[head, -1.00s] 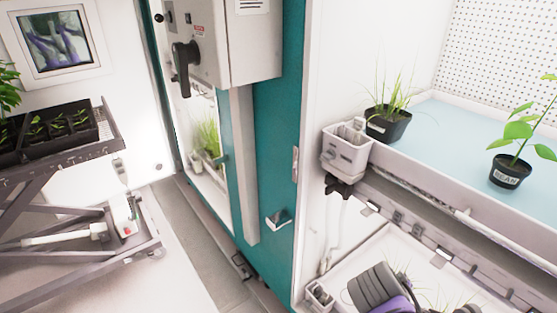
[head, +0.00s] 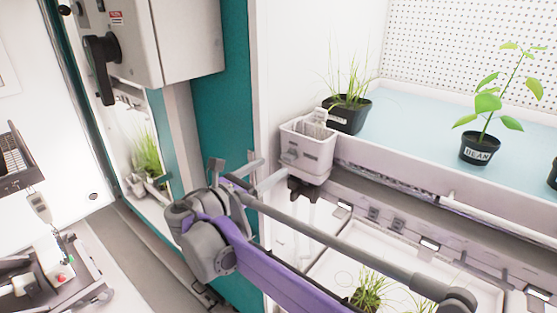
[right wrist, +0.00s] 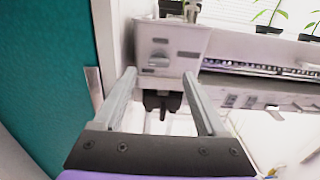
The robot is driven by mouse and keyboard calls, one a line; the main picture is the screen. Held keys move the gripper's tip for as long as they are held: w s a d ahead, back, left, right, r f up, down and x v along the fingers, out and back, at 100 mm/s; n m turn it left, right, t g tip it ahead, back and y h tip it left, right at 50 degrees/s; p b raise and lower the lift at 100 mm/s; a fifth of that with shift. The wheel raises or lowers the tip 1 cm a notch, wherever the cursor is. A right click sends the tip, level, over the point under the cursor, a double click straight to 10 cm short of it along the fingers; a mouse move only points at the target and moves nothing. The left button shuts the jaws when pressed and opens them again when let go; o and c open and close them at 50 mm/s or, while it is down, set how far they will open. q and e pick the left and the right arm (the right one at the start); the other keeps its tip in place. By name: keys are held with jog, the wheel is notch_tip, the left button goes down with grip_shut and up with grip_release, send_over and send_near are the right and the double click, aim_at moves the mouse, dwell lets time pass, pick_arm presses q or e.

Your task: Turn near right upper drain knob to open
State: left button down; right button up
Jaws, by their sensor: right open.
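A white drain box (head: 306,150) hangs at the near left corner of the upper tray. A small grey knob (right wrist: 158,61) sits on its front face, with its handle lying roughly level; it also shows in the head view (head: 290,155). A black fitting (right wrist: 160,100) hangs beneath the box. I cannot tell from its shape whether it also turns. My right gripper (head: 262,170) is open and empty, pointing at the box front. In the right wrist view its two fingers (right wrist: 159,75) stand apart, either side of the knob and black fitting. My left gripper is out of view.
The upper tray (head: 425,112) holds a grass pot (head: 347,114) and a bean pot (head: 479,150). A lower tray (head: 335,272) with seedlings lies under my right arm. A teal wall edge (head: 222,110) and a grey control cabinet (head: 185,45) stand to the left.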

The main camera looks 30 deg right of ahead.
aim_at(285, 157)
jog(key=x, duration=0.6)
jog(key=shift+w, duration=0.1)
jog(key=shift+a, duration=0.1)
grip_shut()
